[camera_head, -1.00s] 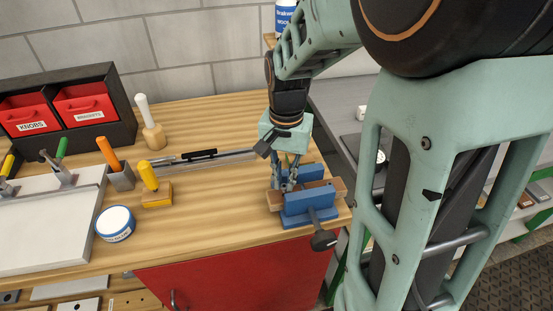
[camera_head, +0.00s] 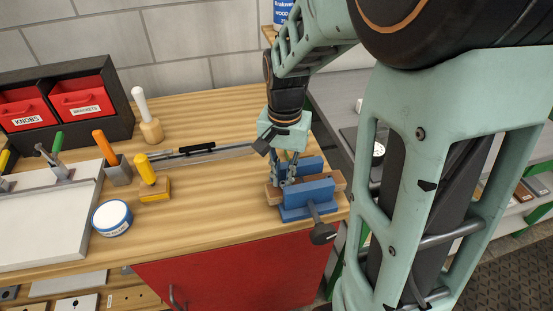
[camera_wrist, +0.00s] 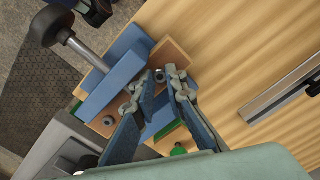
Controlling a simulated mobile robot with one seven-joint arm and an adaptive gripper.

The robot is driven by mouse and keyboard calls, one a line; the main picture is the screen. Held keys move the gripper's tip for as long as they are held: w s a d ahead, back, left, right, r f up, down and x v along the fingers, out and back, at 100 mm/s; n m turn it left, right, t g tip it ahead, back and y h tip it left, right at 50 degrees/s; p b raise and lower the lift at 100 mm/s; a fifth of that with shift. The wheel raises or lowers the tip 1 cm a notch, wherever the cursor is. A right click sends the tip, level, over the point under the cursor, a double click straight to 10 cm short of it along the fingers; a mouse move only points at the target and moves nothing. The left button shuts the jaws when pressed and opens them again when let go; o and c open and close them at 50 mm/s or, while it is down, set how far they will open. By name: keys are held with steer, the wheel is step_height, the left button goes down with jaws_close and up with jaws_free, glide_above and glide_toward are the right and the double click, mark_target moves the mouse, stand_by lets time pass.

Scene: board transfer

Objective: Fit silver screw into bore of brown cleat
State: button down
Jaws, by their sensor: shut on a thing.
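The brown cleat (camera_head: 338,177) lies clamped between the jaws of the blue vise (camera_head: 310,191) at the bench's right front corner. In the wrist view the cleat (camera_wrist: 173,53) runs diagonally, with round dark marks along its top, likely bores. My gripper (camera_head: 287,182) points down over the cleat in the vise. Its fingertips (camera_wrist: 160,78) are shut on a small silver screw (camera_wrist: 160,75), seen between them close to the cleat's top. The gap between screw and cleat, and whether the screw's tip is in a bore, cannot be told.
The vise handle (camera_head: 322,233) sticks out in front. The bench middle (camera_head: 215,205) is clear.

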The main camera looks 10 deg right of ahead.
mark_target(282, 182)
steer(key=shift+f, duration=0.35)
steer(key=c, duration=1.9)
jaws_free()
step_height(282, 182, up, 12)
steer(key=shift+w, duration=0.1)
